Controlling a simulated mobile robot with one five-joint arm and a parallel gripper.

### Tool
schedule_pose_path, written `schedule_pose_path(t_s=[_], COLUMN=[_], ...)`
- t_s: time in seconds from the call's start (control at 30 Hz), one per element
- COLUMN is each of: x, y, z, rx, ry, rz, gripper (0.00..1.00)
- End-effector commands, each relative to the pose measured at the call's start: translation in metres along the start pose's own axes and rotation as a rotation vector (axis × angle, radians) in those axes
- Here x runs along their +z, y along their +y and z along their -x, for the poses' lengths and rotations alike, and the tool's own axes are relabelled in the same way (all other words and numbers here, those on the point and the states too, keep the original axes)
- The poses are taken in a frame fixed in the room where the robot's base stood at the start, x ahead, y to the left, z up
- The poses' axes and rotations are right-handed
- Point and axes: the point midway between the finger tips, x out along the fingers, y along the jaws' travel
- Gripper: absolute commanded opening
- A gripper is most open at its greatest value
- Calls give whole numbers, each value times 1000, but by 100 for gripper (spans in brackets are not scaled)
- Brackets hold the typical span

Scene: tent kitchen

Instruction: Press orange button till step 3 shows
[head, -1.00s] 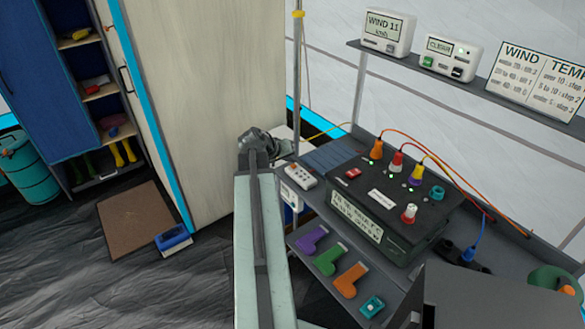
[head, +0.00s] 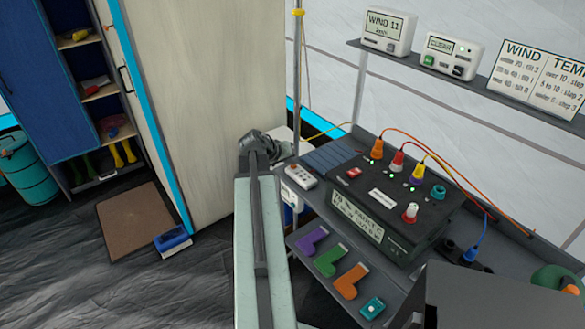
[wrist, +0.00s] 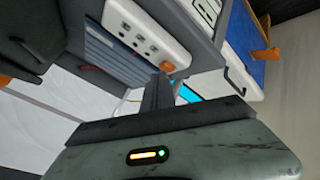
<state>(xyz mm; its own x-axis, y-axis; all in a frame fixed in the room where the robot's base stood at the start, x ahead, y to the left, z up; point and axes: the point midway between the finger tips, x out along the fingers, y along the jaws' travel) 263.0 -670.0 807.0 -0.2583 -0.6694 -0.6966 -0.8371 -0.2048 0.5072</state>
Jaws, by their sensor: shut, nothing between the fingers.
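A white control with several dark buttons and an orange one (head: 301,176) lies on the bench's left end. In the wrist view its white face (wrist: 145,30) shows at the top, and the orange button (wrist: 167,66) is at the near end. My gripper (head: 288,150) is shut and empty, just behind and left of the control in the head view. In the wrist view its dark fingertips (wrist: 161,80) come right up to the orange button; I cannot tell whether they touch. A small display (wrist: 209,10) shows beside the control, partly cut off; its text is unreadable.
A black box (head: 400,200) with coloured plugs, knobs and a lit display stands right of the control. Purple, green and orange boot shapes (head: 330,260) lie on the lower shelf. A pole (head: 297,80) rises close behind my gripper. White meters (head: 388,32) sit above.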

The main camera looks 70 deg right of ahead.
Motion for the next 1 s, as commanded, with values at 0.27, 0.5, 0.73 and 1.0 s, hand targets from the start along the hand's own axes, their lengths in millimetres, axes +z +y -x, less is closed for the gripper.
schedule_pose_path(t_s=[0.27,0.5,0.73,1.0], x=[2,2,-4,-8], y=[-2,-1,4,8], z=[-3,-2,5,10], rx=[0,0,0,0], ry=[-1,-1,-1,-1], rz=[0,-1,-1,-1], gripper=[0,0,0,0])
